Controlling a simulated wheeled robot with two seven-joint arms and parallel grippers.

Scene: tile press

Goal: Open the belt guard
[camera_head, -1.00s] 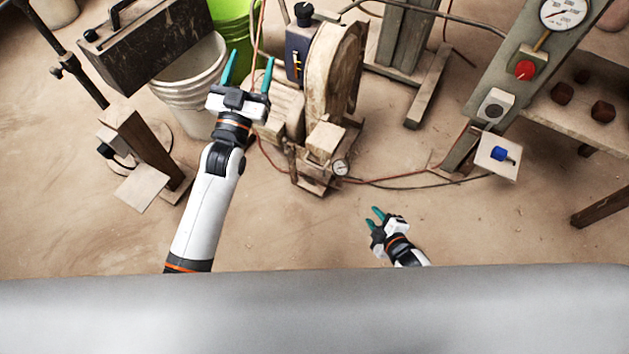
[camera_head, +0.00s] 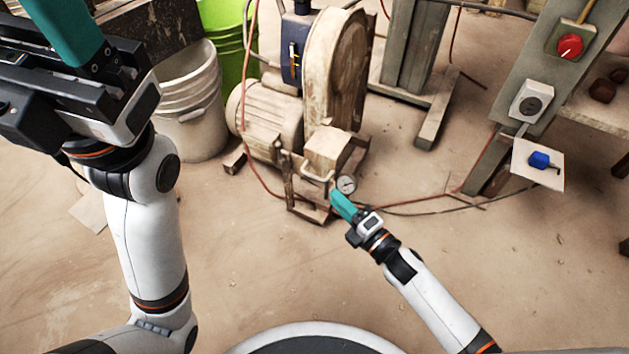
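The belt guard (camera_head: 335,75) is the tall, rounded, worn cream-and-brown housing at the upper middle. It stands upright beside the ribbed motor (camera_head: 268,118), and it looks closed from here. My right gripper (camera_head: 337,197) is low in front of the machine, by a small round gauge (camera_head: 346,184) and a small wire-like handle (camera_head: 318,177). Its teal fingers overlap into one shape, so I cannot tell the gap or any contact. My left gripper (camera_head: 62,28) is close to the camera at the upper left, away from the guard. Only one finger shows clearly.
A white bucket (camera_head: 192,105) and a green bucket (camera_head: 232,65) stand left of the motor. A post with a red knob (camera_head: 570,46) and a plate with a blue valve (camera_head: 540,160) is at right. Hoses cross the floor. The front floor is clear.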

